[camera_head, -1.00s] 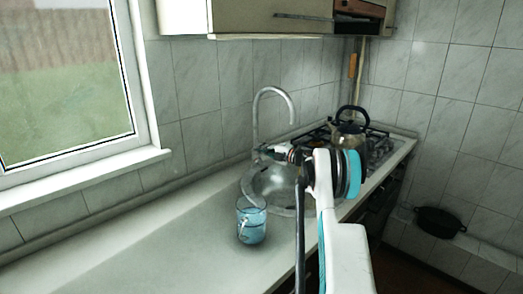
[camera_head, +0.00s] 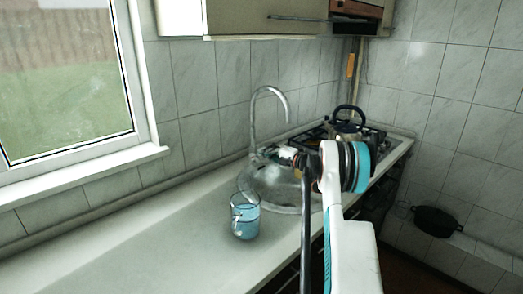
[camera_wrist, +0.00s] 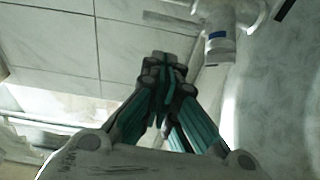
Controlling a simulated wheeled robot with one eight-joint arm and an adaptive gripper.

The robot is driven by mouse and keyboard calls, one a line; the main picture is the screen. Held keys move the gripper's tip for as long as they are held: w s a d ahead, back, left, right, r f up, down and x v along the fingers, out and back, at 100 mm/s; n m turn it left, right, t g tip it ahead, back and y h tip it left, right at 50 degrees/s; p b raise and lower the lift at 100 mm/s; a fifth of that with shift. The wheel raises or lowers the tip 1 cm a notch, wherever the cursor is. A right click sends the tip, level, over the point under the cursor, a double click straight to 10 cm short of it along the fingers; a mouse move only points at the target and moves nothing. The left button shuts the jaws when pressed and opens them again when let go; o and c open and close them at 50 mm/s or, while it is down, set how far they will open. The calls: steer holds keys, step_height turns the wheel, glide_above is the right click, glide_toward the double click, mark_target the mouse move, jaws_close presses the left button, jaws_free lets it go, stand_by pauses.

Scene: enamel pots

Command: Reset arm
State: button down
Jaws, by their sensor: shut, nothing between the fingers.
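My arm rises at the right of the head view, with its white and teal wrist partly covering the sink. My gripper (camera_wrist: 163,72) shows in the wrist view with its dark fingers and teal pads together, shut and empty.
A metal sink (camera_head: 268,190) with a tall curved faucet (camera_head: 268,92) lies behind my arm. A kettle (camera_head: 348,120) stands on the stove at the back right. A dark pot (camera_head: 436,221) is low at the right. The left counter is clear.

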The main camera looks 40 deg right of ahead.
steer(key=p+v, duration=0.1)
steer(key=v, duration=0.5)
steer(key=shift+s, duration=0.4)
steer(key=shift+r, duration=0.2)
